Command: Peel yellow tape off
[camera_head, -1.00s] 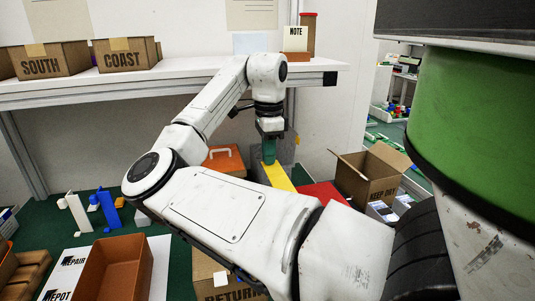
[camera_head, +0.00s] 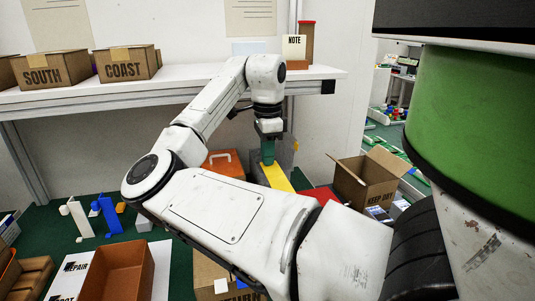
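A yellow strip (camera_head: 278,177), which looks like the yellow tape, shows beyond my forearm in the middle of the view. Its lower end is hidden behind my arm. My gripper (camera_head: 268,158) points down at the strip's upper end, with a green piece (camera_head: 268,151) at its fingertips. I cannot tell whether the fingers are shut on that piece or on the strip. A grey block (camera_head: 286,152) stands right behind the gripper.
An orange case (camera_head: 224,163) and a red surface (camera_head: 322,195) flank the strip. The white shelf (camera_head: 170,77) above holds boxes labelled SOUTH (camera_head: 52,67) and COAST (camera_head: 127,63). An orange bin (camera_head: 122,270) sits lower left.

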